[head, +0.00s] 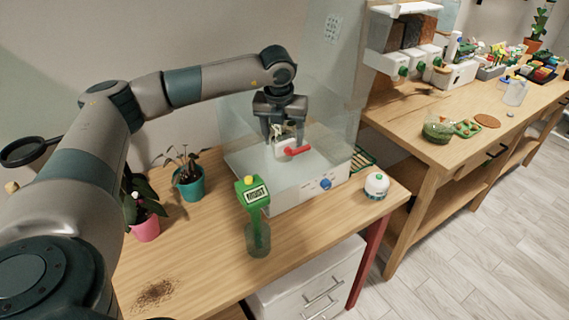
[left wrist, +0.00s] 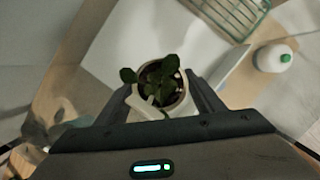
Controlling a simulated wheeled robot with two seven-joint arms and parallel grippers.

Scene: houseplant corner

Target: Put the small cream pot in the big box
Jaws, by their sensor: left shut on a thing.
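My left gripper (head: 284,137) is shut on the small cream pot (head: 279,147), which shows pale between the fingers in the head view. In the left wrist view the pot (left wrist: 183,97) sits between the fingertips (left wrist: 161,98), with a dark green leafy plant in it. The big box (head: 262,178) has clear walls and a white base with a blue knob. The gripper and pot are over the white base, behind the front clear wall. A gap under the pot cannot be made out. My right gripper is not in view.
A red handle (head: 297,151) crosses in front of the pot. A green-topped bottle (head: 255,215) stands before the box, and a white round bottle (head: 376,186) stands at its right. Potted plants in teal (head: 189,187) and pink (head: 146,228) stand left. Spilled soil (head: 154,294) lies front left.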

